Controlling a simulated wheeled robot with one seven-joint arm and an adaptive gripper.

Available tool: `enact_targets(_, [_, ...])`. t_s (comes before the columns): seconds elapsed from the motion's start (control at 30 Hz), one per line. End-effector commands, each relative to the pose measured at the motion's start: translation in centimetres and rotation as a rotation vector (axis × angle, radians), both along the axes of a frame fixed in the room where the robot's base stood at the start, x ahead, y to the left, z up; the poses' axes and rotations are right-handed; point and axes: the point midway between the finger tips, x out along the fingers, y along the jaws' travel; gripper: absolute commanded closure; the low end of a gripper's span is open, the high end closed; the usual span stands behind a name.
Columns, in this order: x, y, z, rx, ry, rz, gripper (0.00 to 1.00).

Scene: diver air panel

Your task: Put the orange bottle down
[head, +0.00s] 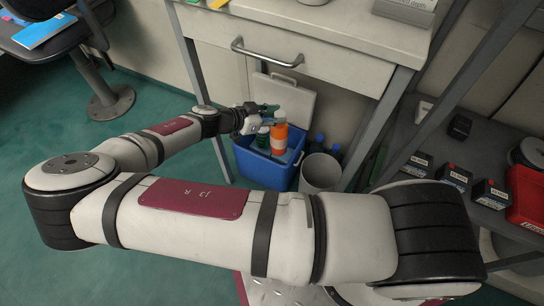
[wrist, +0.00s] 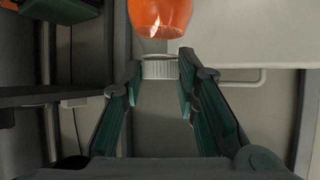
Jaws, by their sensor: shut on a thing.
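My gripper is shut on the bottle's white cap or neck. In the wrist view, the white ribbed cap (wrist: 159,69) sits between the fingertips (wrist: 158,78), with the orange body (wrist: 160,14) cut off by the top edge. In the head view, the bottle's lower part overlaps the opening of a blue crate (head: 264,174). I cannot tell whether its base touches anything inside.
A drawer (head: 285,55) with a metal handle overhangs the crate, and a table leg (head: 377,130) stands at right.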

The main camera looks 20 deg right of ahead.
Motion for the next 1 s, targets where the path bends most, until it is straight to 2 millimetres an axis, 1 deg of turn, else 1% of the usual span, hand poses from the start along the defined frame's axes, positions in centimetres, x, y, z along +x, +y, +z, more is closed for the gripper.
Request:
enact_targets(0.03, [0.0,-0.1,-1.5,-0.002,0.0,0.0,1.0])
enact_targets(0.1, [0.0,0.0,-3.2,-0.002,0.001,0.001,1.0])
enact_targets(0.5, [0.0,0.0,-12.4,-0.001,0.001,0.0,1.0])
enact_targets(0.6, [0.0,0.0,-14.2,-0.002,-0.001,0.0,1.0])
enact_targets(0.7, [0.0,-0.1,-15.5,-0.002,0.0,-0.001,1.0])
enact_targets(0.9, [0.0,0.0,-16.4,-0.001,-0.001,0.0,1.0])
enact_targets(1.0, [0.0,0.0,-17.4,-0.002,-0.001,0.0,1.0])
